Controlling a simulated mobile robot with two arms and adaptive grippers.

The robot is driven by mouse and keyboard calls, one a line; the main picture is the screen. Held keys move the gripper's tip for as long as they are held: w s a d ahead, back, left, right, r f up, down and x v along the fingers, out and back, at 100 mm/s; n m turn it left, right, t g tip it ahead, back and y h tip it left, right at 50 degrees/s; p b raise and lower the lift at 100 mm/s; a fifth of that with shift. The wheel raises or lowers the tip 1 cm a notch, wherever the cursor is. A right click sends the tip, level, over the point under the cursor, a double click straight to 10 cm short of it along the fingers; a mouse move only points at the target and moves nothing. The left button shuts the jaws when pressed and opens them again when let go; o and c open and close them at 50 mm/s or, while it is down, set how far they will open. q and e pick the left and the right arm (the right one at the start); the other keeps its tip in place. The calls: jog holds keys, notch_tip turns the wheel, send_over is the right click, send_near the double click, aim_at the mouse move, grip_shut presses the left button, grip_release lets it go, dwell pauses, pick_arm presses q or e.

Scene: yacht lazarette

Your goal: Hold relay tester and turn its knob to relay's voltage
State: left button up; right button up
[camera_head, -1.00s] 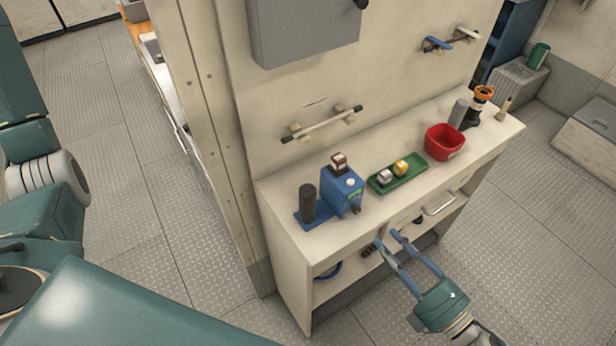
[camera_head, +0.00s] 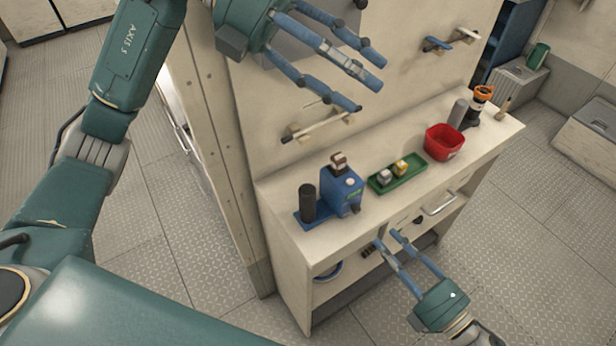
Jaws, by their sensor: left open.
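The blue relay tester (camera_head: 336,193) stands on the bench top, with a brown-and-white relay (camera_head: 338,160) on its top. A small dark part, perhaps its knob, shows low on its right side (camera_head: 356,209); its markings are too small to read. My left gripper (camera_head: 369,84) is open and empty, high in front of the wall and up and to the right of the tester in the picture. My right gripper (camera_head: 386,240) is open and empty at the bench's front edge, below and right of the tester.
A black cylinder (camera_head: 308,204) stands on a blue base left of the tester. A green tray (camera_head: 413,172) with two small blocks, a red bin (camera_head: 440,145) and an orange-topped item (camera_head: 482,95) stand to the right. A wall rail (camera_head: 305,132) is behind.

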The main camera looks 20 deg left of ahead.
pick_arm(q)
notch_tip(320, 180, down, 14)
jog(key=w+m+y, duration=0.2)
jog(key=m+y, duration=0.1)
jog(key=y, duration=0.3)
jog(key=m+y, duration=0.3)
jog(key=y, duration=0.4)
send_over(308, 208)
jog(key=w, duration=0.2)
jog(key=f, duration=1.4)
jog(key=shift+a, duration=0.35)
notch_tip(308, 208, down, 10)
jog(key=shift+f, duration=0.2)
grip_shut()
